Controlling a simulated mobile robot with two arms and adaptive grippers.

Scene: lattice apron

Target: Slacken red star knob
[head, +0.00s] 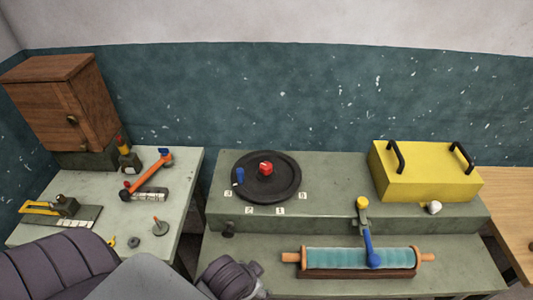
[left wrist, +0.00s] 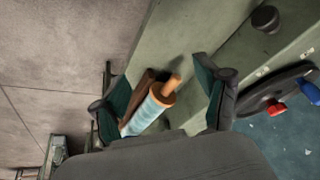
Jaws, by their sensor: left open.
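The red star knob (head: 265,168) sits at the middle of a round black disc (head: 290,185) on the grey-green bench top. A blue peg (head: 239,176) stands near the disc's left edge. In the left wrist view the red knob (left wrist: 277,108) and the blue peg (left wrist: 307,90) show at the right edge. My left gripper (left wrist: 152,84) is open and empty, its two fingers apart. In the head view my left gripper (head: 232,278) is at the bottom, in front of the bench and well short of the knob, its fingers hard to make out. My right gripper is not in view.
A blue roller (head: 335,258) with orange handles lies on the front ledge, a blue-and-yellow lever (head: 368,240) over it. A black knob (head: 228,230) juts from the bench front. A yellow box (head: 425,175) stands right. The left table (head: 185,185) holds several tools.

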